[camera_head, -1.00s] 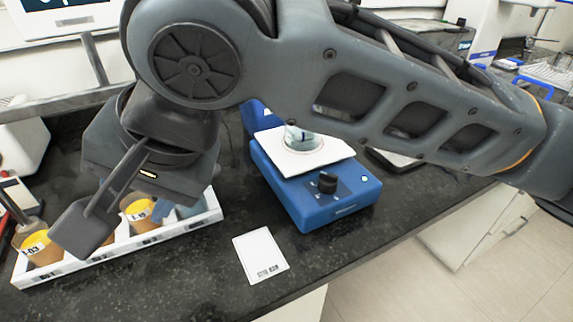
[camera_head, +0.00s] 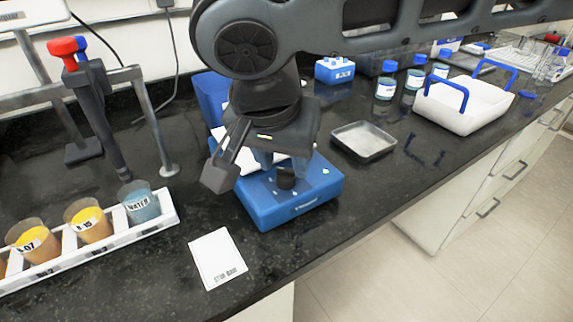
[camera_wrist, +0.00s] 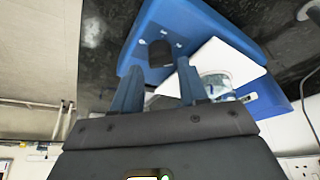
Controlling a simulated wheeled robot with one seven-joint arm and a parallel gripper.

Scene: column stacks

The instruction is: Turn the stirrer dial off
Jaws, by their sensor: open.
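The blue stirrer (camera_head: 310,200) stands on the black bench, with its black dial (camera_head: 286,178) on the front part. In the wrist view the dial (camera_wrist: 160,53) shows just beyond and between my two fingertips, apart from them. My gripper (camera_head: 252,172) hangs over the stirrer, open and empty. It also shows in the wrist view (camera_wrist: 158,80). A white plate (camera_wrist: 210,52) on the stirrer carries a clear beaker (camera_wrist: 216,85); in the head view my gripper hides most of the plate and the beaker. The dial's setting is too small to read.
A white rack (camera_head: 110,240) with several labelled cups stands to the left. A white card (camera_head: 218,258) lies in front of the stirrer. A metal tray (camera_head: 364,141), jars and a white bin (camera_head: 465,103) stand to the right. A metal stand (camera_head: 150,130) is behind the rack.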

